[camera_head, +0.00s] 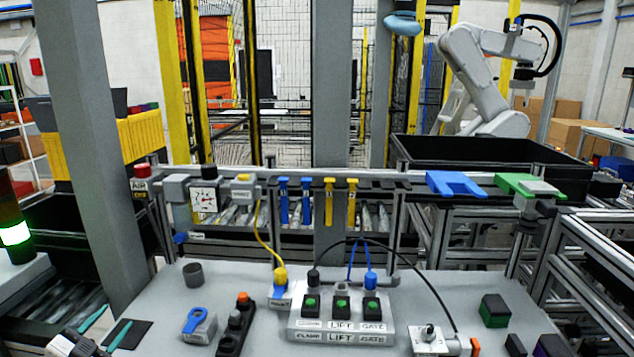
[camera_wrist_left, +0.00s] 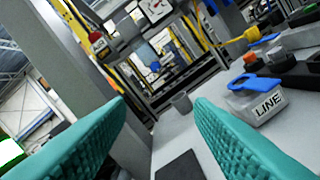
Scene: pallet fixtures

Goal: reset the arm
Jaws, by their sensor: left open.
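My left gripper (camera_head: 105,328) is at the lower left corner of the head view, over the left end of the grey bench (camera_head: 165,325). Its two teal fingers stand apart with nothing between them. In the left wrist view the open fingers (camera_wrist_left: 160,108) point across the bench toward a small grey cup (camera_wrist_left: 181,102). A dark flat pad (camera_wrist_left: 180,167) lies on the bench below and between them. My right gripper is not in view.
On the bench are the grey cup (camera_head: 193,274), a blue-handled LINE block (camera_head: 198,326), a panel labelled CLAMP, LIFT and GATE (camera_head: 342,325), and a green-topped black block (camera_head: 495,310). A grey post (camera_head: 90,150) rises at left. A rail with blue and yellow tags runs behind.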

